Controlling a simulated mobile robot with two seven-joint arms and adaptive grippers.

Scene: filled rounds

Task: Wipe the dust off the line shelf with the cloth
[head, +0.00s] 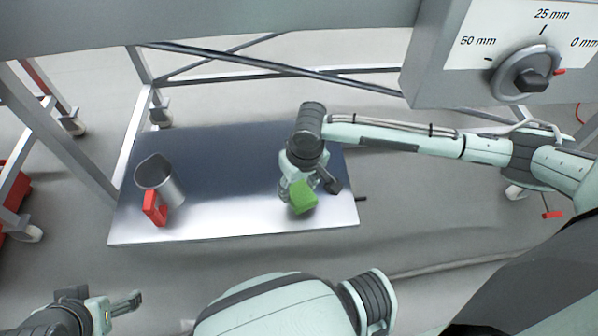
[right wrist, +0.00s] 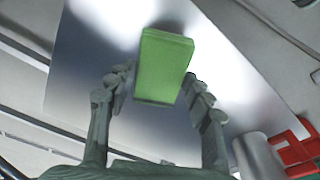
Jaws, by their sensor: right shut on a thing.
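The line shelf (head: 235,205) is a flat shiny metal plate in the middle of the head view. I cannot make out dust on it. The cloth (head: 302,197) is a green block-like piece at the shelf's front right. My right gripper (head: 297,188) is over the shelf and shut on the cloth. In the right wrist view the cloth (right wrist: 165,68) sits between the two fingers, with the shelf (right wrist: 222,75) behind it. Whether the cloth touches the shelf I cannot tell. My left gripper (head: 125,303) is at the lower left, away from the shelf; its fingers are only partly clear.
A box with a dial (head: 525,75) hangs at the upper right. Frame legs and bars surround the shelf. The shelf's middle is clear.

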